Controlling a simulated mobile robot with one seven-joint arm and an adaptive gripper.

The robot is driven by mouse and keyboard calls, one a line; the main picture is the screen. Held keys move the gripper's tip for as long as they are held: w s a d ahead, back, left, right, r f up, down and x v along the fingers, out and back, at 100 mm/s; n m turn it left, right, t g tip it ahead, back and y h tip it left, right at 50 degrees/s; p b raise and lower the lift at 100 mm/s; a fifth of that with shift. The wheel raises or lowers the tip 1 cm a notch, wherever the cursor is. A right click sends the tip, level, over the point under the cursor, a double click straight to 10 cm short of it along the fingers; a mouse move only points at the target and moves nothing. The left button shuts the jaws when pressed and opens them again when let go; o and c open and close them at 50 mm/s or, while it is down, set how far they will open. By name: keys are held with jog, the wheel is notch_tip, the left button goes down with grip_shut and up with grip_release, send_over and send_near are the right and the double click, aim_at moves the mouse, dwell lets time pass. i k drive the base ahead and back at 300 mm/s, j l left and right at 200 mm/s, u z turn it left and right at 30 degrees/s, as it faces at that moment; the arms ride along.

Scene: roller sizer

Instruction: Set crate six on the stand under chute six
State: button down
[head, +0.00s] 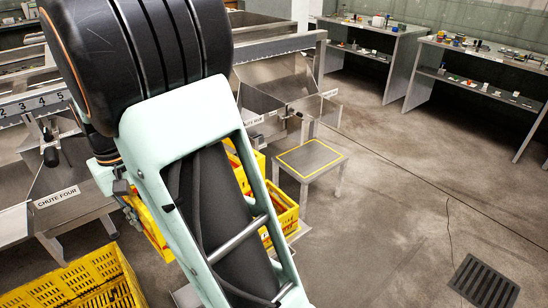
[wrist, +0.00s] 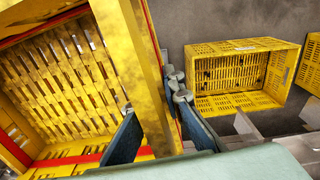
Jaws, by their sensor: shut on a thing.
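In the wrist view my gripper (wrist: 162,118) is shut on the rim wall of a yellow slatted crate (wrist: 142,60) with red edging. The crate fills the left of that view, its inside visible and apparently empty. I cannot read a number on it. In the head view my arm hides the gripper and much of the yellow crates behind it. A low grey metal stand (head: 312,174) with a yellow square outline on its bare top stands right of my arm. Behind it is a metal chute (head: 290,85) with a small label too blurred to read surely.
A chute labelled CHUTE FOUR (head: 58,197) is at the left, with a yellow crate (head: 75,283) at lower left. Another yellow crate (wrist: 245,70) sits on the floor in the wrist view. Benches (head: 365,50) line the back right.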

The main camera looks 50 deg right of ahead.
aim_at(310, 156)
jog(key=u, duration=1.1)
jog(key=k+l+u, duration=0.2)
jog(key=l+u, duration=0.2)
jog(key=k+l, duration=0.25)
jog(key=l, duration=0.2)
jog(key=k+l, duration=0.2)
jog(key=l, duration=0.25)
jog(key=k+l, duration=0.25)
jog(key=l, duration=0.2)
jog(key=k+l, duration=0.2)
jog(key=l, duration=0.25)
jog(key=k+l, duration=0.25)
jog(key=l, duration=0.15)
jog(key=k+l, duration=0.2)
jog(key=l, duration=0.25)
jog(key=k+l, duration=0.25)
jog(key=l, duration=0.2)
jog(key=k+l, duration=0.25)
jog(key=l, duration=0.2)
